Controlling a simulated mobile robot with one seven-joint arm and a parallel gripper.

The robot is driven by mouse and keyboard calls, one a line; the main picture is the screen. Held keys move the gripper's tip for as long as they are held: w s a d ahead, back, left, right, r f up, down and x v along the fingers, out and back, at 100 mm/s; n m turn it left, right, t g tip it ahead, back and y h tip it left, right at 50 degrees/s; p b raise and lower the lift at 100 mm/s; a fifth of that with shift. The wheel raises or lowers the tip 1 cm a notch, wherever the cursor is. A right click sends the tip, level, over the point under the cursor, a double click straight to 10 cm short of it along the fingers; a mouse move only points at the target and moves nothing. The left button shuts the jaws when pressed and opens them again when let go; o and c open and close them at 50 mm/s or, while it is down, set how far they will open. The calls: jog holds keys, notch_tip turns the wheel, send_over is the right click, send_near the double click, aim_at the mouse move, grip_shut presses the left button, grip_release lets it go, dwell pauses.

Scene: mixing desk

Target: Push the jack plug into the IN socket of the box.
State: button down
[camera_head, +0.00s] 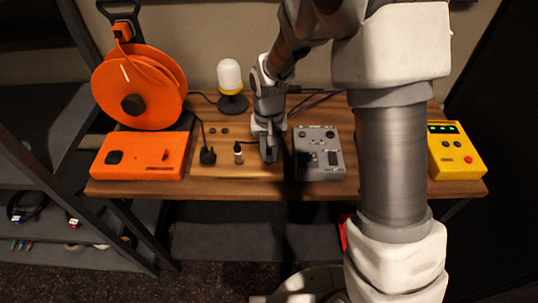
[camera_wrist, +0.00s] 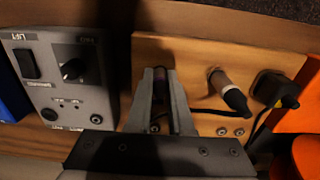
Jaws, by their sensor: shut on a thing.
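The grey box (camera_head: 318,165) stands on the desk to the right of my gripper (camera_head: 269,155) in the head view. In the wrist view the grey box (camera_wrist: 75,90) is at the left, with a rocker switch, a knob and small round sockets on its face; I cannot tell which socket is IN. My gripper (camera_wrist: 160,75) is shut on a dark, slim thing between its fingers, apparently the jack plug (camera_wrist: 160,88), mostly hidden by the fingers. A dark cable (camera_wrist: 210,112) runs to the right from near the fingers. The gripper is over the wooden board, beside the box, not touching it.
A black-and-pale upright plug (camera_head: 238,152) and a black plug (camera_head: 207,156) stand on the wooden board (camera_head: 222,168). An orange box (camera_head: 140,165) and orange cable reel (camera_head: 138,85) are at left, a lamp (camera_head: 230,78) behind, a yellow box (camera_head: 455,165) at right.

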aim_at(269, 150)
jog(key=shift+r, duration=0.1)
dwell(0.6)
jog(key=shift+r+p, duration=2.1)
jog(key=shift+r, duration=0.85)
